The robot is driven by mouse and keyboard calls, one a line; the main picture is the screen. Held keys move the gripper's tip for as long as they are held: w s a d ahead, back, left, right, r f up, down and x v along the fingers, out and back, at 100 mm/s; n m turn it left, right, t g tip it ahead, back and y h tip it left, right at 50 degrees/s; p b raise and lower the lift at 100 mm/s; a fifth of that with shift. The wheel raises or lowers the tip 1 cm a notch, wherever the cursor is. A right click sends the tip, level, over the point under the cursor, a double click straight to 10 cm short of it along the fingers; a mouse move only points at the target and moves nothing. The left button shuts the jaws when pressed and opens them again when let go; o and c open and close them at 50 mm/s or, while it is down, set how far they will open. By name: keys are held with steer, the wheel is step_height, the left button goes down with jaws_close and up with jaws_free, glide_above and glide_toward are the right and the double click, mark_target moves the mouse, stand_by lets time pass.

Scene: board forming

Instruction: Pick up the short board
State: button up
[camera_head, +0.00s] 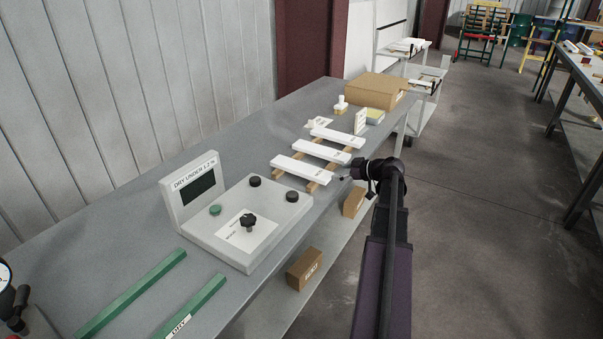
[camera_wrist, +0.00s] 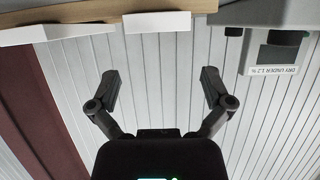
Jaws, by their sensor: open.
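Three white boards lie side by side across wooden strips on the grey bench in the head view: a near board (camera_head: 300,169), a middle board (camera_head: 318,151) and a far board (camera_head: 337,138). I cannot tell surely which is the short board. My gripper (camera_head: 345,177) is at the bench's right edge, close to the right end of the near board, apparently with nothing in it. In the wrist view, which is upside down, my gripper (camera_wrist: 160,75) has its fingers spread and empty. White board ends (camera_wrist: 157,22) show beyond them at the top.
A tester with a "DRY UNDER 1.2 %" sign (camera_head: 194,173) stands left of the boards; the sign also shows in the wrist view (camera_wrist: 273,71). Green bars (camera_head: 135,291) lie nearer. A cardboard box (camera_head: 376,91) and small bottle (camera_head: 341,104) stand behind. Brown blocks (camera_head: 305,269) sit on the lower shelf.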

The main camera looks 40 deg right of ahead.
mark_target(317, 173)
steer(key=shift+b+x, duration=0.55)
steer(key=shift+x, duration=1.55)
steer(key=shift+f, duration=0.1)
steer(key=shift+b+x, duration=1)
steer(key=shift+x, duration=1.55)
steer(key=shift+d, duration=0.1)
steer(key=c, duration=1)
